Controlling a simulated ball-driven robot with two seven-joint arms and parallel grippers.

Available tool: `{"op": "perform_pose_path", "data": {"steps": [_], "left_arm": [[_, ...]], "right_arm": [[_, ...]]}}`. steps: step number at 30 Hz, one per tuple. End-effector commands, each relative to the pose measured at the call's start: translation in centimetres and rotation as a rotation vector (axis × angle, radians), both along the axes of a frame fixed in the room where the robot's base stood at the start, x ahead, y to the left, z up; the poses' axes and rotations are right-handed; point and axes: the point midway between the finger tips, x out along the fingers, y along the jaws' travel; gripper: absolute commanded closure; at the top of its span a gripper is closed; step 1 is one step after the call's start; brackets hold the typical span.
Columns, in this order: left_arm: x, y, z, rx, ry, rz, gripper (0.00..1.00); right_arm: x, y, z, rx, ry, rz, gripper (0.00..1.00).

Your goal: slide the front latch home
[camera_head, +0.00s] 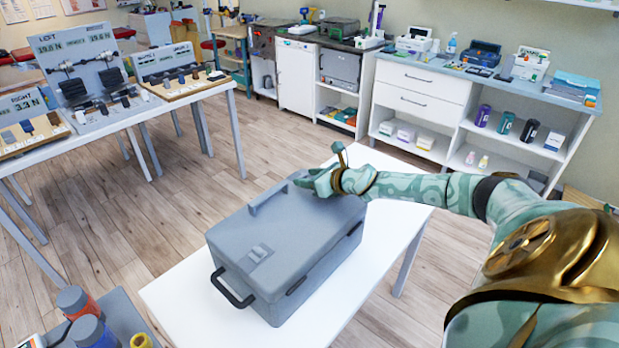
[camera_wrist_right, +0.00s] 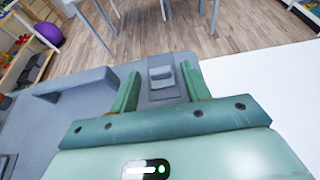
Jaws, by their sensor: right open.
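A closed grey case (camera_head: 315,245) lies on a white table. A small grey latch (camera_head: 260,253) sits at the near end of its lid. A second latch (camera_wrist_right: 162,77) shows in the right wrist view, at the lid's other end. My right gripper (camera_head: 312,182) is over that far end and hides this latch in the head view. In the right wrist view the open fingers (camera_wrist_right: 160,90) stand on either side of the latch, with nothing gripped; whether they touch it I cannot tell. I cannot tell which latch is the front one. My left gripper is not in view.
A raised grip bar (camera_head: 268,197) runs along the lid, and a black handle (camera_head: 230,290) sticks out at the near end. The white table (camera_head: 385,235) is bare right of the case. A display table (camera_head: 150,112) and a cabinet (camera_head: 420,90) stand farther back.

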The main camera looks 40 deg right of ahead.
Motion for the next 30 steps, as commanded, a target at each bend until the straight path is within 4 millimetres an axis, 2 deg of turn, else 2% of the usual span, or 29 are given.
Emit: {"op": "perform_pose_path", "data": {"steps": [4,9,13,21,29,30], "left_arm": [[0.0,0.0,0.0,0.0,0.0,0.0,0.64],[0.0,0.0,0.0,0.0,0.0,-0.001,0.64],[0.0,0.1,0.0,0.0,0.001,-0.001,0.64],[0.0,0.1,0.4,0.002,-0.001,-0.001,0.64],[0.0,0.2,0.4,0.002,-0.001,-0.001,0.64],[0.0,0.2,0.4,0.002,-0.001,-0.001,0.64]], "right_arm": [[0.0,0.0,0.0,0.0,0.0,0.0,0.53],[0.0,0.0,0.0,0.0,0.0,0.0,1.0],[0.1,0.0,0.0,0.001,-0.001,0.0,1.0],[2.8,0.2,0.2,-0.001,-0.003,-0.001,1.0],[2.8,0.2,0.1,0.0,-0.001,-0.001,1.0],[2.8,0.2,0.1,0.0,-0.001,-0.001,0.64]]}}
